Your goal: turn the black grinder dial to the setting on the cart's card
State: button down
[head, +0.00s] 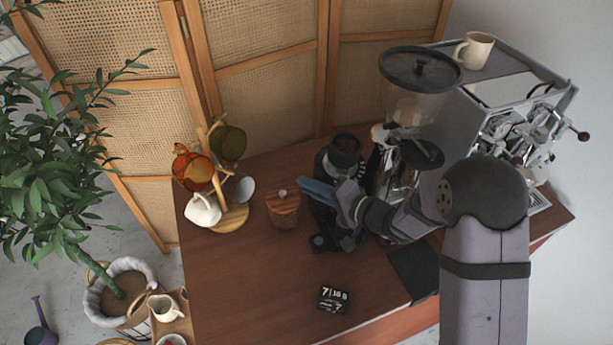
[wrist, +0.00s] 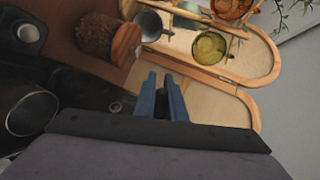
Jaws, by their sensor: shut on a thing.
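The black grinder (head: 345,150) stands upright near the back middle of the cart, its lower part hidden by my gripper in the head view. My gripper (head: 318,192) reaches in from the right at its front, blue fingers pointing left. In the wrist view my gripper (wrist: 161,98) has its two blue fingers close together around a dark piece (wrist: 161,106), which looks like the grinder dial. The dial's markings are hidden. The black card (head: 332,298) lies on the cart's front, with small white print that looks like "7 | 18 g" above and a 7 below.
A wooden-lidded jar (head: 283,208) and a mug tree (head: 228,217) with several cups stand left of my gripper. The espresso machine (head: 455,125) and a large hopper (head: 420,72) are at right. A black mat (head: 414,272) lies in front. The front left wood is clear.

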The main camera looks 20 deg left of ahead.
jog(key=shift+s+d+f+n+g+p, duration=0.1)
jog(key=shift+s+d+n+g+p, duration=0.15)
jog(key=shift+d+n+g+p, duration=0.6)
jog(key=shift+a+g, duration=0.2)
jog(key=shift+g, duration=0.15)
jog(key=c, duration=1.8)
grip_release()
jog(key=b+v, duration=0.3)
jog(key=v, duration=0.4)
jog(key=shift+s+d+f, duration=0.1)
jog(key=shift+d, duration=0.1)
